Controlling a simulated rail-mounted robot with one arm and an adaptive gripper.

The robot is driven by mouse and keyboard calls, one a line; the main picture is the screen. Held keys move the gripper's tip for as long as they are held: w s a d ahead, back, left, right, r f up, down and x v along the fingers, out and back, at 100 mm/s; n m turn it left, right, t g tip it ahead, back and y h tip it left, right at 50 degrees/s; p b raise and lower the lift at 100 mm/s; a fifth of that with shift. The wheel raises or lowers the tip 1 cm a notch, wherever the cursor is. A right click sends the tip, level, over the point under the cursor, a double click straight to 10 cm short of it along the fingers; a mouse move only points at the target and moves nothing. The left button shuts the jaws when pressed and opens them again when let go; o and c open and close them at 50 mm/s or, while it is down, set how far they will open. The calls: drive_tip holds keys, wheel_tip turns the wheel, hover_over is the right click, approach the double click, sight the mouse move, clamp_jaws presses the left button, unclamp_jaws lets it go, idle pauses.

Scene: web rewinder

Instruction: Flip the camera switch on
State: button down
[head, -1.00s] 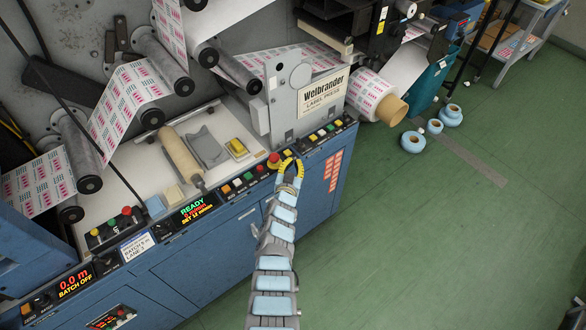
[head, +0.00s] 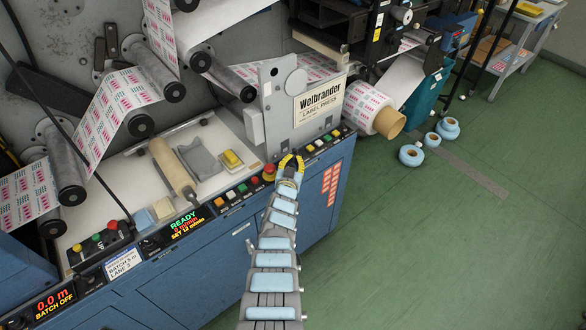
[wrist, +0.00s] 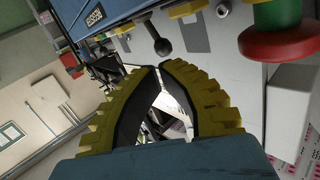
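In the wrist view a dark lever with a rounded end (wrist: 157,36) sticks out from a grey panel, just beyond my fingertips. It looks like a toggle switch, but I can read no camera label on it. My gripper (wrist: 161,67) has yellow ribbed fingers with dark inner pads. Their tips are almost together, with nothing held between them, and do not appear to touch the lever. In the head view my gripper (head: 291,157) is at the front control strip, below the Welbrander plate (head: 320,99). The lever is not distinguishable there.
A red mushroom button (head: 269,171) is close left of my gripper; a red knob with a green part (wrist: 282,40) shows at right in the wrist view. Coloured buttons (head: 322,142) line the strip on both sides. A label roll (head: 376,108) stands at right.

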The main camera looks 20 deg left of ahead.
sight(296, 153)
drive_tip(key=shift+w+a+f+b, duration=0.1)
drive_tip(key=shift+w+f+b, duration=0.4)
drive_tip(key=shift+b, duration=0.3)
drive_tip(key=w+b, duration=0.2)
drive_tip(key=b, duration=0.1)
drive_tip(key=shift+a+r, duration=0.15)
drive_tip(key=shift+r, duration=0.05)
drive_tip(key=shift+w+r, duration=0.1)
drive_tip(key=shift+r, duration=0.1)
drive_tip(key=shift+w, duration=0.1)
